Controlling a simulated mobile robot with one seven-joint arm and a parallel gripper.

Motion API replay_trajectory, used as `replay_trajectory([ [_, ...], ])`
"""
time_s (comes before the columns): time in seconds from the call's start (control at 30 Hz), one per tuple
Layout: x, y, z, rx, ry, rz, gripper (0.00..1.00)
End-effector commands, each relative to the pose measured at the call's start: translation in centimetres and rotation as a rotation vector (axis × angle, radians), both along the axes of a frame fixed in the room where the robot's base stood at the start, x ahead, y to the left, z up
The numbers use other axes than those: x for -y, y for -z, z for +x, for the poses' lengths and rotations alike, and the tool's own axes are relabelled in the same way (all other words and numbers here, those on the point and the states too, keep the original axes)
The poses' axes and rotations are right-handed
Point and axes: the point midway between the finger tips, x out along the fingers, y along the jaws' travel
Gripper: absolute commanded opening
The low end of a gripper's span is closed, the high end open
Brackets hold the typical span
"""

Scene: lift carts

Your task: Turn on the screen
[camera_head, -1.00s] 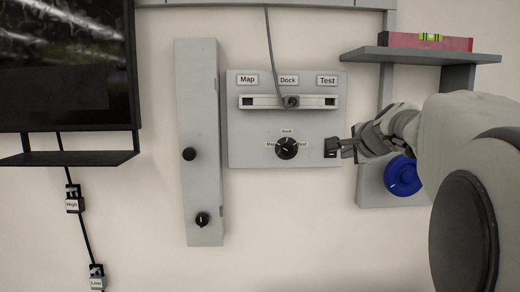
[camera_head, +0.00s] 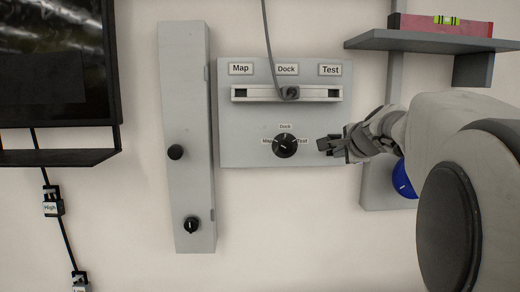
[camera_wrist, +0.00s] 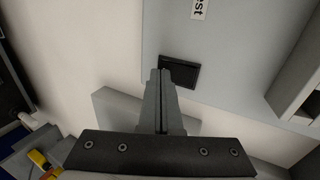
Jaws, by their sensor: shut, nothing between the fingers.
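The screen (camera_head: 55,65) at the upper left is dark, with only faint reflections. A grey control panel (camera_head: 240,125) carries Map, Dock and Test labels, a slotted bar with a cable plug (camera_head: 290,93) under Dock, and a black rotary knob (camera_head: 285,145). My gripper (camera_head: 322,143) is shut and empty at the panel's lower right, hiding the black rectangular switch there. In the wrist view the switch (camera_wrist: 184,74) shows just beyond my fingertips (camera_wrist: 163,73), which overlap its left part. I cannot tell whether they touch it.
A tall grey box (camera_head: 186,110) with two black knobs stands left of the panel. A shelf (camera_head: 425,40) holds a red spirit level (camera_head: 440,24) at the upper right. A blue knob (camera_head: 403,180) is partly behind my arm. High and Low connectors hang at the left.

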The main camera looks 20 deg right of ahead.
Motion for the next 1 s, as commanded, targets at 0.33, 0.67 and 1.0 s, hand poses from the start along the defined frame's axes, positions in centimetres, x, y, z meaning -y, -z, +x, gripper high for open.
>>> replay_trajectory([
  [0.33, 0.0, 0.0, 0.0, 0.0, 0.0, 0.0, 0.0],
  [0.67, 0.1, 0.3, 0.5, 0.001, 0.0, 0.0, 0.0],
  [1.0, 0.1, -0.9, 0.5, 0.003, 0.001, -0.001, 0.0],
])
